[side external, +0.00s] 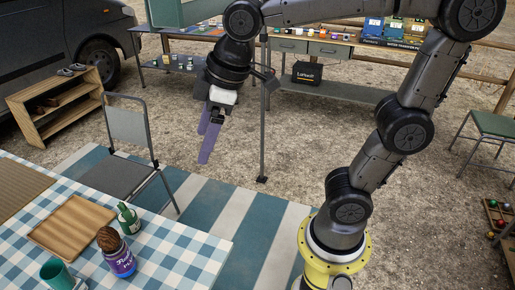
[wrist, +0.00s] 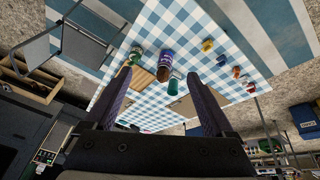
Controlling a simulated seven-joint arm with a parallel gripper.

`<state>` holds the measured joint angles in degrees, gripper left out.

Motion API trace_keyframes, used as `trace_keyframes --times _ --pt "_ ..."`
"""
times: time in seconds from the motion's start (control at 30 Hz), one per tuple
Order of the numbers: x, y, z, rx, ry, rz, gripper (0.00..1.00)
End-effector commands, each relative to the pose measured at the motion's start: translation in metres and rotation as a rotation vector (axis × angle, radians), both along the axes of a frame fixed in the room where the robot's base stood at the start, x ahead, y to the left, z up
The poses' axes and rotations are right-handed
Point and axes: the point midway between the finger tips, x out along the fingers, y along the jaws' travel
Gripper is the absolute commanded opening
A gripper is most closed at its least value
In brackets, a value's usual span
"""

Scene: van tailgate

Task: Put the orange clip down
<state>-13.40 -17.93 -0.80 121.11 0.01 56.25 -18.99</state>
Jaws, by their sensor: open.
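My gripper (side external: 204,147) hangs in the air over the ground beyond the table, its fingers pointing down. It is open, and nothing shows between its fingers in the wrist view (wrist: 159,76). I cannot make out the orange clip for certain. Several small yellow, red and orange items lie on the checked cloth in the wrist view, among them a yellow-orange one (wrist: 207,45) and a reddish one (wrist: 236,71). They are too small to identify. The side external view does not show that part of the table.
The checked table (side external: 190,252) holds an empty-looking wooden tray (side external: 70,228), a green bottle (side external: 128,217), a purple-labelled jar (side external: 120,262) and a teal mug (side external: 57,275). A folding chair (side external: 127,125) stands behind it. A slim pole (side external: 263,130) rises close to my gripper.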

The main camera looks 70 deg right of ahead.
Motion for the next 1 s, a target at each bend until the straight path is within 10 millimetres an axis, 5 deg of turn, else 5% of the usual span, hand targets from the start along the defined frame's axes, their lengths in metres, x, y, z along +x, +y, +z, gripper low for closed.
trace_keyframes --times 0.1,0.33,1.0 --pt "-0.045 -0.033 -0.011 0.055 -0.040 -0.206 0.88" --pt "-0.098 -0.061 -0.040 0.133 -0.090 -0.474 0.88" --pt "-0.110 -0.065 -0.049 0.152 -0.101 -0.535 0.88"
